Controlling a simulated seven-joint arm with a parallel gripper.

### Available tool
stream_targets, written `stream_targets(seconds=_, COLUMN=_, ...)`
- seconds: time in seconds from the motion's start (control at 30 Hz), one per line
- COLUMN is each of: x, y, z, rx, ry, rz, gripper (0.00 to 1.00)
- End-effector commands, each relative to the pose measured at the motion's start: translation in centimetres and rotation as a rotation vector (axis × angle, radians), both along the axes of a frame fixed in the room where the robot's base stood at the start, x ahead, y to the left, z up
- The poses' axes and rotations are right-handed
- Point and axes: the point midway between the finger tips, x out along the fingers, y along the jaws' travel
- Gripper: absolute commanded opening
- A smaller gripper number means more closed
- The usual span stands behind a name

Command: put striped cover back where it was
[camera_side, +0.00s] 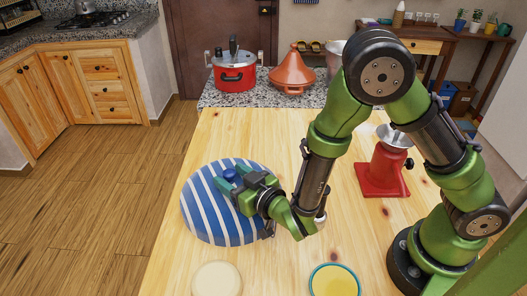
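The striped cover (205,215) is a blue and white dome with a blue knob (229,175) on top. It is at the left of the wooden table, near its left edge. I cannot tell whether it rests on the table or is slightly raised, and what is under it is hidden. My gripper (232,177) is at the top of the cover, with its fingers on either side of the knob. Whether the fingers press on the knob is too small to tell. The wrist hides the right part of the cover.
A pale round item (217,279) and a teal-rimmed bowl (335,283) with yellow contents are at the table's front. A red stand-like device (382,172) stands right. A red pot (234,77) and an orange tagine (293,76) are on the speckled counter behind. The table's middle is clear.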

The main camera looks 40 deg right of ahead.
Motion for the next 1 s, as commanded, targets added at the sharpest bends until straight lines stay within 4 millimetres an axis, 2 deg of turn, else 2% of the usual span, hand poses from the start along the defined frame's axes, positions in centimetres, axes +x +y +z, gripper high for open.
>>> stream_targets(seconds=0.03, x=0.0, y=0.0, z=0.0, rx=0.000, ry=0.000, rz=0.000, gripper=0.49)
stream_targets(seconds=0.3, x=0.0, y=0.0, z=0.0, rx=0.000, ry=0.000, rz=0.000, gripper=0.08)
stream_targets(seconds=0.37, x=0.0, y=0.0, z=0.0, rx=0.000, ry=0.000, rz=0.000, gripper=0.00)
stream_targets(seconds=0.73, x=0.0, y=0.0, z=0.7, rx=0.003, ry=-0.004, rz=0.000, gripper=0.00)
stream_targets(seconds=0.87, x=0.0, y=0.0, z=2.0, rx=0.004, ry=-0.005, rz=-0.001, gripper=0.00)
stream_targets(seconds=1.0, x=0.0, y=0.1, z=4.6, rx=0.006, ry=-0.008, rz=0.000, gripper=0.00)
